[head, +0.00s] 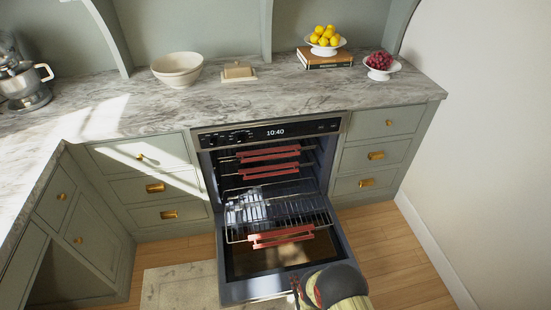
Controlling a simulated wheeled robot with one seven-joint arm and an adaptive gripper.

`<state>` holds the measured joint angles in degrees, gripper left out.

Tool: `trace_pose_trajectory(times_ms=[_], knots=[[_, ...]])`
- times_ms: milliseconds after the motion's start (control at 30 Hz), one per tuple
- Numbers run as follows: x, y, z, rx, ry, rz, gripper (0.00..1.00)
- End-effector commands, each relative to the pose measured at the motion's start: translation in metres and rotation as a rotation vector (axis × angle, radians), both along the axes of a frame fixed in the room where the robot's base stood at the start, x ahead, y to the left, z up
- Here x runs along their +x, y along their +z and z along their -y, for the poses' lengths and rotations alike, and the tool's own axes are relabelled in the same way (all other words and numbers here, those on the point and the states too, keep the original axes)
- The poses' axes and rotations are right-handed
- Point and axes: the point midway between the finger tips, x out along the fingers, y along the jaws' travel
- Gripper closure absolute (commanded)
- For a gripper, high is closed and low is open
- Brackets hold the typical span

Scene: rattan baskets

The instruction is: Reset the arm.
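My arm shows at the bottom edge, right of the middle, in the head view. Its rounded dark, red and yellowish parts are over the lower right corner of the open oven door (248,289). My gripper (297,287) is small and dark at the left of these parts, near the door's outer edge. Its fingers are partly hidden and too small to tell whether they are open or shut. I see nothing held in it, and I cannot tell whether it touches the door.
The oven's lower rack (240,213) is pulled out over the door, with a red guard (282,237) on its front. Two racks above stay inside. The counter (300,95) holds a bowl (177,72), a butter dish (238,72) and fruit stands. Floor (385,255) right of the door is clear.

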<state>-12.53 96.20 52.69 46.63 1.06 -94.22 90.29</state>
Motion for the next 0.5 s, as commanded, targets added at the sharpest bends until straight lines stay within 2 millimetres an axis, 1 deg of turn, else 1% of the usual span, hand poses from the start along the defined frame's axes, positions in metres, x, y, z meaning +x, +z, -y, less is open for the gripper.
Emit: trace_pose_trajectory(times_ms=[33,233,333,467,500], knots=[[0.008,0.004,-0.001,-0.003,0.000,0.005,0.68],[0.033,0.013,-0.004,-0.036,0.002,-0.011,0.68],[0.050,0.020,-0.007,-0.057,0.003,-0.017,0.68],[0.076,0.034,-0.010,-0.089,0.007,-0.027,0.68],[0.086,0.039,-0.011,-0.100,0.008,-0.032,0.68]])
